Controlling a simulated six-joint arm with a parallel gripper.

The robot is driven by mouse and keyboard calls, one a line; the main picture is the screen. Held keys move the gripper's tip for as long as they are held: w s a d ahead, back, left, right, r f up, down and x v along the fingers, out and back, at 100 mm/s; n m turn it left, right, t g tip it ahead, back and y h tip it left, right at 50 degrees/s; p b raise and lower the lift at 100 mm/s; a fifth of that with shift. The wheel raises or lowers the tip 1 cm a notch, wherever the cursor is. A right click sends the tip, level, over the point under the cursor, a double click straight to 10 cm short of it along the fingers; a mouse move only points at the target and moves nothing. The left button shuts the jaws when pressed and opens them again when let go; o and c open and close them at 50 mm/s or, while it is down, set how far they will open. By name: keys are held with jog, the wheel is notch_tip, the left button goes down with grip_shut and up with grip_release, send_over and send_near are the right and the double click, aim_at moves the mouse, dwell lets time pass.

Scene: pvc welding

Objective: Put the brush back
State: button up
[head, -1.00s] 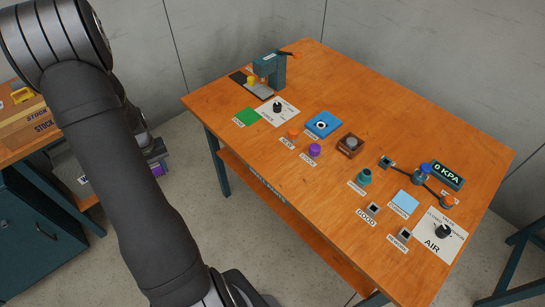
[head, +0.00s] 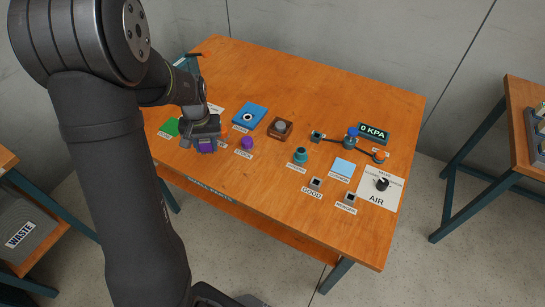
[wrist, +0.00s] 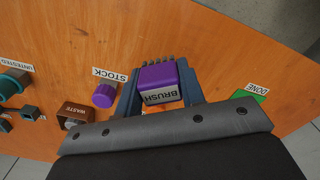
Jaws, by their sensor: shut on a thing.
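My gripper (head: 205,131) is over the left part of the wooden table, near its front edge. It is shut on the brush, a purple block (wrist: 158,78) with a white BRUSH label and dark bristles at its far end. In the wrist view the brush sits between the two blue-grey fingers of my gripper (wrist: 158,88). In the head view the purple brush (head: 207,146) shows below the jaws. I cannot tell if it touches the table.
A purple cylinder (head: 247,143) with a STOCK label stands just right of my gripper. A green patch (head: 170,127) lies to the left.

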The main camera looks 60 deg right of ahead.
jog(key=s+d+r+m, duration=0.2)
jog(key=s+d, duration=0.1)
jog(key=s, duration=0.6)
jog(key=s+d+r+m, duration=0.1)
jog(key=s+d+m, duration=0.1)
jog(key=s, duration=0.8)
jog(key=s+d+r+m, duration=0.2)
jog(key=s+d+m, duration=0.1)
jog(key=s, duration=0.6)
send_over(275, 158)
notch_tip(275, 158, down, 7)
jog(key=shift+f, duration=2.1)
jog(key=shift+f, duration=0.15)
jog(key=o, duration=1)
jog(key=shift+c, duration=0.2)
notch_tip(275, 158, up, 12)
